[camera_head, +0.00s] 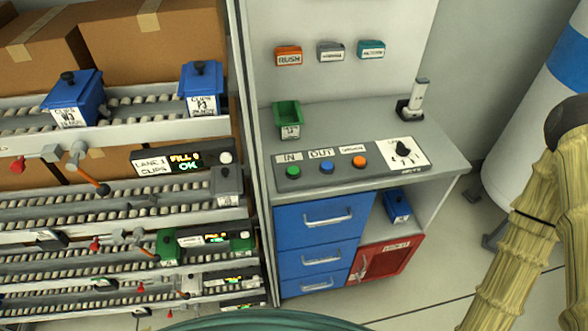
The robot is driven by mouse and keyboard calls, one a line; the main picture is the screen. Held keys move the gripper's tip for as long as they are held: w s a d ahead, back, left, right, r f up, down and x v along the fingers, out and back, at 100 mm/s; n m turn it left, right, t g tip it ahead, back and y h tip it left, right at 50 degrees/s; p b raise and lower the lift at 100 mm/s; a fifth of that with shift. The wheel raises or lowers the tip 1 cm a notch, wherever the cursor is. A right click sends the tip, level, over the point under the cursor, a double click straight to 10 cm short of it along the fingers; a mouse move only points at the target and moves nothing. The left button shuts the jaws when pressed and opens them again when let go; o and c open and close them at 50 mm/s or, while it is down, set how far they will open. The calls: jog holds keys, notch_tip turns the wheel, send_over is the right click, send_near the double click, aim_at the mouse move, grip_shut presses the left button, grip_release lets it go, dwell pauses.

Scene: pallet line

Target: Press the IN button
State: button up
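The IN button (293,172) is a small green round button at the left end of a grey control panel (310,178) on the workbench top. A white label reading IN sits just behind it. To its right is the blue OUT button (327,167), then an orange button (359,161) whose label I cannot read. A black rotary knob (403,148) on a white plate is at the panel's right end. Nothing covers the IN button. My gripper is not in view; yellow ribbed arm links, which seem mine, show at the right edge, well apart from the panel.
A green bin (287,117) stands on the bench behind the IN button. A grey upright device (414,99) stands at the back right. Left of the bench is a roller rack (120,133) with blue bins. Blue drawers (318,217) and a red cabinet (385,259) are below.

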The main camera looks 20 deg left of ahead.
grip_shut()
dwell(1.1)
